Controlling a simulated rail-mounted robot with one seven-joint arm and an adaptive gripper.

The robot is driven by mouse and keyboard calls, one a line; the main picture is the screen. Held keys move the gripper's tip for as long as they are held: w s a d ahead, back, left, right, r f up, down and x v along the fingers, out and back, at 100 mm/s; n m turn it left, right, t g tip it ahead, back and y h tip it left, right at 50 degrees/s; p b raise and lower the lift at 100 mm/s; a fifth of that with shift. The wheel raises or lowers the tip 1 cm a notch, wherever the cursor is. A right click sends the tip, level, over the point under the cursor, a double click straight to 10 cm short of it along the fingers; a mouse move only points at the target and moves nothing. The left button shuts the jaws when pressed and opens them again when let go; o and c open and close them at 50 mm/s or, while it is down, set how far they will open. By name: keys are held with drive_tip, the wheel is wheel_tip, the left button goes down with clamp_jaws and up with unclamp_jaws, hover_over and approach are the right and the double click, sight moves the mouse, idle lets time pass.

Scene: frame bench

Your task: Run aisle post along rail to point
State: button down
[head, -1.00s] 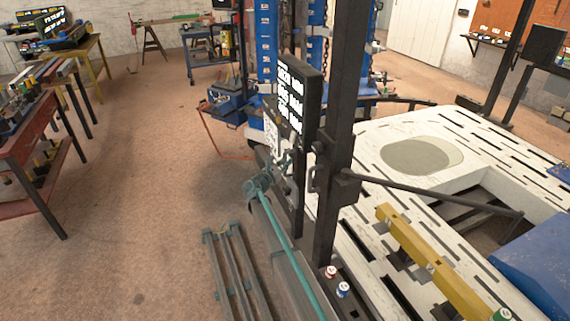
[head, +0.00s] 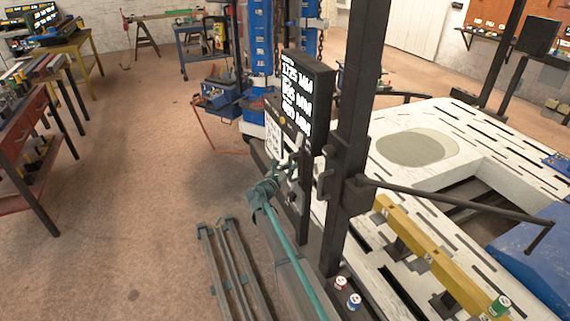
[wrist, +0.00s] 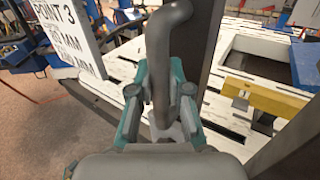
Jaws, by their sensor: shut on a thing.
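The aisle post (head: 349,110) is a dark upright column beside the white slotted bench. It carries a dark readout board (head: 308,100) with white figures and a grey handle. My teal gripper (head: 287,178) is at the post's left side in the head view. In the wrist view my gripper (wrist: 160,108) is shut around the bent grey handle (wrist: 160,60), one finger on each side. A white sign (wrist: 55,35) reading "POINT 3" shows at upper left there. The sign (head: 273,135) is partly hidden behind the readout in the head view. The handle's lower end is partly hidden by my gripper.
The white bench (head: 470,140) fills the right, with a yellow beam (head: 430,256) and a blue block (head: 532,262). A strut (head: 450,205) reaches right from the post. Two small cans (head: 348,292) stand by its foot. A low rack (head: 229,268) lies left; open floor lies beyond.

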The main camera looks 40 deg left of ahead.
drive_tip(key=d, duration=0.1)
drive_tip(key=s+d, duration=0.1)
drive_tip(key=d, duration=0.1)
drive_tip(key=s+d+b, duration=0.1)
drive_tip(key=shift+s+d, duration=0.2)
drive_tip(key=shift+d, duration=0.1)
drive_tip(key=shift+w+a, duration=0.15)
drive_tip(key=shift+a, duration=0.05)
drive_tip(key=c, duration=1.1)
unclamp_jaws()
drive_tip(key=s+d, duration=0.1)
drive_tip(key=s, duration=1.1)
drive_tip(key=shift+d, duration=0.3)
